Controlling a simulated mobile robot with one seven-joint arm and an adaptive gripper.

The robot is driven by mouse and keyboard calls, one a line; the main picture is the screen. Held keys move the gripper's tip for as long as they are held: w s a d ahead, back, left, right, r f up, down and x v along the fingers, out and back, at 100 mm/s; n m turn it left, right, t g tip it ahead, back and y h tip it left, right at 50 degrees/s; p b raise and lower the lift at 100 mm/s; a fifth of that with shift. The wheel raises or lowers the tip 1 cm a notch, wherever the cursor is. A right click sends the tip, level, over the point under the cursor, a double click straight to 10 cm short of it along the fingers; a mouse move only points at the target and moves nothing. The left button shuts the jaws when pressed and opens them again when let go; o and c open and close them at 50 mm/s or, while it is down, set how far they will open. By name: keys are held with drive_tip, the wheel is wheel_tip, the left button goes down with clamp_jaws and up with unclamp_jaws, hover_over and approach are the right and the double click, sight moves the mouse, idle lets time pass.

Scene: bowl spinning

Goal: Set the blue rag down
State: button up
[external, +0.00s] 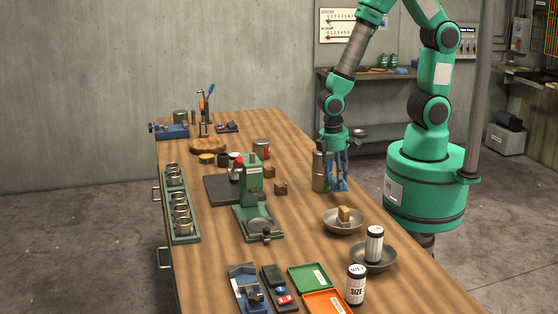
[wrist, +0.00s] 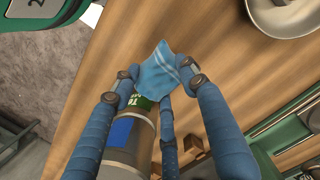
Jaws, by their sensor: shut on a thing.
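The blue rag (wrist: 168,68) is pinched between the fingertips of my gripper (wrist: 161,76) in the wrist view. It is a crumpled light-blue cloth with a paler stripe. In the external view my gripper (external: 339,186) points down over the right edge of the workbench (external: 300,200), its fingertips low near the top. The rag is hard to tell from the blue fingers there. I cannot tell whether it touches the wood. A grey canister (external: 319,172) stands just left of my gripper and shows close by in the wrist view (wrist: 128,135), partly hidden by the fingers.
A green press (external: 252,205) stands to the left. Bare wood lies between press and bowls.

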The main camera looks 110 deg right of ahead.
wheel_tip(320, 180, up, 23)
drive_tip(key=w+a+r+m, duration=0.1)
drive_tip(key=w+a+m, duration=0.3)
drive_tip(key=w, duration=0.8)
drive_tip(key=w+a+m+b, duration=0.1)
drive_tip(key=w+a+m, duration=0.3)
drive_tip(key=w, duration=0.8)
drive_tip(key=w+a+r+m+t+y, duration=0.1)
drive_tip(key=w+a+m, duration=0.3)
drive_tip(key=w, duration=0.9)
drive_tip(key=shift+a+r+m+b, duration=0.3)
drive_tip(key=shift+a+m+b, duration=0.1)
drive_tip(key=shift+a, duration=0.85)
drive_tip(key=w+a+m, duration=0.1)
drive_tip(key=w+a, duration=0.1)
drive_tip(key=w, duration=0.1)
drive_tip(key=w+a+f+m, duration=0.1)
drive_tip(key=w+a, duration=0.1)
drive_tip(key=w+a+f+m, duration=0.1)
drive_tip(key=w+a, duration=0.1)
drive_tip(key=w, duration=0.1)
drive_tip(key=shift+w+a+f+m+t, duration=0.15)
drive_tip(key=shift+w+a+m+t, duration=0.15)
drive_tip(key=shift+w+m, duration=0.1)
wheel_tip(320, 180, down, 18)
drive_tip(key=shift+w+a+f, duration=0.1)
drive_tip(key=shift+a, duration=0.05)
drive_tip(key=shift+f+b, duration=0.65)
drive_tip(key=shift+f, duration=2.4)
drive_tip(key=shift+f, duration=0.1)
